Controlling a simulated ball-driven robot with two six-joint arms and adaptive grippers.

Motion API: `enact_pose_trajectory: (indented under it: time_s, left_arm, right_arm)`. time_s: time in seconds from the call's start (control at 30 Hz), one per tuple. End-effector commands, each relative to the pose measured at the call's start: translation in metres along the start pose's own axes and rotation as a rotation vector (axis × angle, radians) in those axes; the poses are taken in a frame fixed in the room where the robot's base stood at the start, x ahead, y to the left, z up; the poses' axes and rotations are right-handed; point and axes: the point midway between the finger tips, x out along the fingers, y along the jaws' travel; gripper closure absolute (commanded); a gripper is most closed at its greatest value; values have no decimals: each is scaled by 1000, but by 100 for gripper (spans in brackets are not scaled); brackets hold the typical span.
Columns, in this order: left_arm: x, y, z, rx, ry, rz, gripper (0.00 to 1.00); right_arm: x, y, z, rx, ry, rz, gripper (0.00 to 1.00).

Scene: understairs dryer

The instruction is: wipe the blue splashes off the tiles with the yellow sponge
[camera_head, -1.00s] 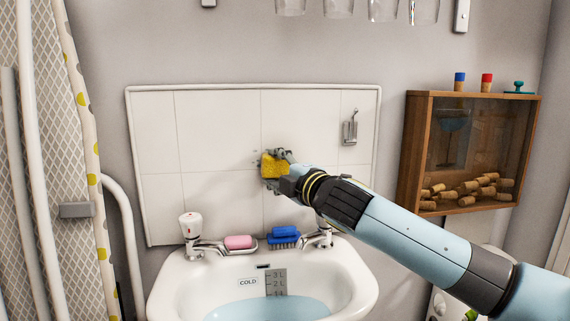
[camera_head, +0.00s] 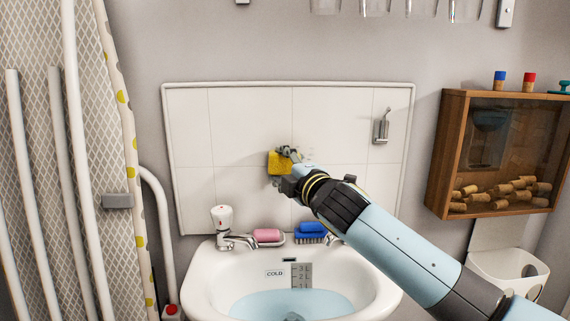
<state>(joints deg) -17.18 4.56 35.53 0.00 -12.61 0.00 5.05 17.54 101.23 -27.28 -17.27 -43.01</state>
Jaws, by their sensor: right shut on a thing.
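The yellow sponge (camera_head: 280,162) is against or very close to the white tiles (camera_head: 240,130), just left of the middle vertical seam. My right gripper (camera_head: 285,168) is shut on the sponge, with its fingers above and below it. I cannot tell whether the sponge touches the tiles. No blue splash can be clearly made out; the sponge, gripper and arm hide part of the tiles. My left gripper is out of view.
Below the tiles is a basin (camera_head: 205,285) holding bluish water, with a tap (camera_head: 224,228), pink soap (camera_head: 267,235) and a blue brush (camera_head: 312,230). A metal hook (camera_head: 381,128) is on the right tiles. A wooden cork case (camera_head: 445,160) hangs farther right.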

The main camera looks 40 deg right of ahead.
Motion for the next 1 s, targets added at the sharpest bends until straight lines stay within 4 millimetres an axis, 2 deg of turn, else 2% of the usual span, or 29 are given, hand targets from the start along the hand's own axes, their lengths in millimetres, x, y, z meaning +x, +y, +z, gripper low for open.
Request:
enact_pose_trajectory:
  time_s: [0.3,0.53,0.8,1.0]
  left_arm:
    - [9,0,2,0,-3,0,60]
    - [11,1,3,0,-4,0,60]
    - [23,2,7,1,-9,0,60]
    - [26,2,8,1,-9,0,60]
  right_arm:
    - [-13,0,27,-6,-1,-1,89]
    - [-16,1,34,-4,0,-1,89]
    - [-24,0,58,-7,-1,-3,89]
    - [-27,4,66,-4,-1,-1,89]
